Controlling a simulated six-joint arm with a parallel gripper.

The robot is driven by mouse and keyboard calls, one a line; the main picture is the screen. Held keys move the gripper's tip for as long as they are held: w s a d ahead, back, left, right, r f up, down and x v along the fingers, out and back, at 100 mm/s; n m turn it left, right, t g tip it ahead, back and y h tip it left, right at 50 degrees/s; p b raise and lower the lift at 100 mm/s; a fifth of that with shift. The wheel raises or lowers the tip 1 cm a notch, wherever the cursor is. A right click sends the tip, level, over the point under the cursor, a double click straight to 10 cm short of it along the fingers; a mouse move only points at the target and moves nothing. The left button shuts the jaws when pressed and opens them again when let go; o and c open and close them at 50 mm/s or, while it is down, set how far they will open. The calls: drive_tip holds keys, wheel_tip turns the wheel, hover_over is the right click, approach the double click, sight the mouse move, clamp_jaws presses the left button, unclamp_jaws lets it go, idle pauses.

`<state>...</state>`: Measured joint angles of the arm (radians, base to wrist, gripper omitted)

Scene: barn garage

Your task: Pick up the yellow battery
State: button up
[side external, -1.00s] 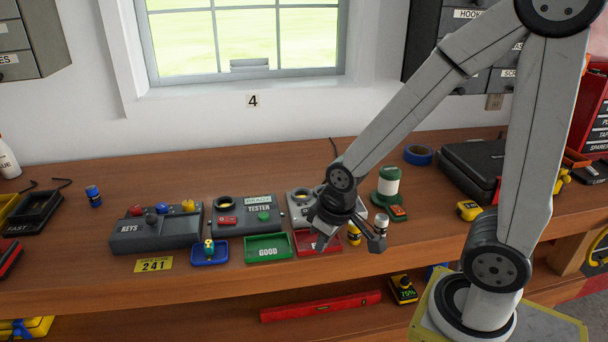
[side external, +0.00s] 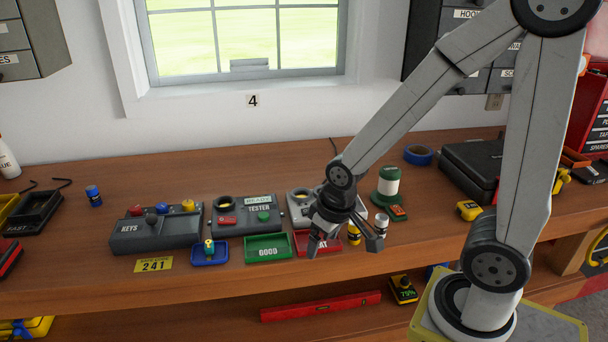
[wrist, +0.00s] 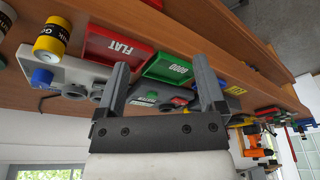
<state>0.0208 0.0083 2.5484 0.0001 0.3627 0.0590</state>
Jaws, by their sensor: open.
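The yellow battery (side external: 354,236) stands upright on the bench just right of the red tray, partly hidden by my gripper in the side view. In the wrist view the yellow battery (wrist: 50,40) is at the upper left, outside the space between the fingers. My gripper (side external: 344,247) is open and empty, pointing down above the front of the bench. In the side view its fingers appear on either side of the battery, but I cannot tell the depth. In the wrist view the open fingers (wrist: 157,64) frame parts of the trays and tester.
The red FLAT tray (side external: 325,249) and green GOOD tray (side external: 268,257) lie left of the battery. A silver-topped battery (side external: 381,222) stands close on its right. The tester (side external: 245,216) and a grey charger-like box (side external: 299,208) are behind.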

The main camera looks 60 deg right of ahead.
drive_tip(key=d+m+g, duration=0.1)
drive_tip(key=d+m, duration=0.6)
drive_tip(key=m, duration=0.3)
drive_tip(key=m+g, duration=0.1)
drive_tip(key=m, duration=0.8)
hover_over(355, 231)
drive_tip(key=w, duration=0.1)
drive_tip(key=shift+d+f, duration=0.25)
drive_tip(key=shift+d, duration=0.15)
drive_tip(key=shift+d+m+g, duration=0.3)
drive_tip(key=shift+d+m, duration=0.05)
drive_tip(key=shift+m, duration=0.25)
drive_tip(key=shift+f, duration=0.1)
drive_tip(key=shift+s+f, duration=0.1)
drive_tip(key=shift+f, duration=1.1)
drive_tip(key=shift+f, duration=0.1)
drive_tip(key=shift+f, duration=2.5)
drive_tip(key=shift+c, duration=0.3)
